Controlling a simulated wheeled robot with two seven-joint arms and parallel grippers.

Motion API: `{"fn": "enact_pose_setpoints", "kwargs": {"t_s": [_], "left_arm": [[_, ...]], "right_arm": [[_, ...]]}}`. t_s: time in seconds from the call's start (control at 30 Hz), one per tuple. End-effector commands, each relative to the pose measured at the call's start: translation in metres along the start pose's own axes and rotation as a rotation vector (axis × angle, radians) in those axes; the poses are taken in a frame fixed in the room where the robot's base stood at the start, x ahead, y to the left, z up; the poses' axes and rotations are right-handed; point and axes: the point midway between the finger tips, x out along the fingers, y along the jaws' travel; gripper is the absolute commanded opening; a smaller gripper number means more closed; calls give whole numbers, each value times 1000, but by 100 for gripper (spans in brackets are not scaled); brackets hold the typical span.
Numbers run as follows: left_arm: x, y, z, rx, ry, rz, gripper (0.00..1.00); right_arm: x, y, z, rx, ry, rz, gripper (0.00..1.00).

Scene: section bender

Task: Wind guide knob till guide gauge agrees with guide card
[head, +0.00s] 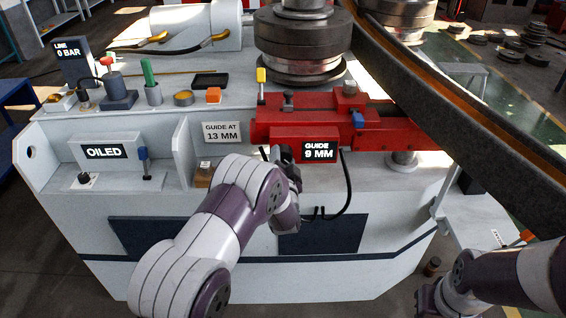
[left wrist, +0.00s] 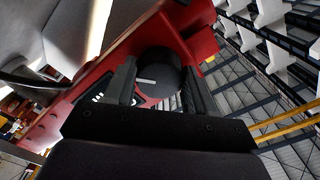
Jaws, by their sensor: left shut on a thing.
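The guide card (head: 222,132) on the front of the machine reads "GUIDE AT 13 MM". The guide gauge (head: 319,150) on the red guide block reads 9 MM. The guide knob (left wrist: 158,73) is black and round with a white mark, in the left wrist view. My left gripper (head: 280,155) is at the front of the red block, left of the gauge. In the left wrist view my left gripper (left wrist: 160,86) has its fingers on both sides of the knob, shut on it. In the head view the gripper and wrist largely hide the knob. My right gripper (head: 430,298) is low at the right, its fingers unclear.
The red guide block (head: 385,137) sits under the rollers (head: 300,45). A dark curved section (head: 450,90) crosses the upper right. A black cable (head: 347,190) hangs beside my left gripper.

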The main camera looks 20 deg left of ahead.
Motion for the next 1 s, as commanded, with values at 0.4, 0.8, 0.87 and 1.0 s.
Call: {"fn": "enact_pose_setpoints", "kwargs": {"t_s": [0.4,0.8,0.87,1.0], "left_arm": [[0,-1,1,392,-2,1,25],[0,-2,0,744,-2,0,25],[0,-2,-1,787,-2,0,25],[0,-3,-1,870,-1,-1,25]], "right_arm": [[5,0,1,0,0,0,0],[4,0,0,0,0,0,0],[4,0,0,0,0,0,0],[3,0,0,0,0,0,0]]}}
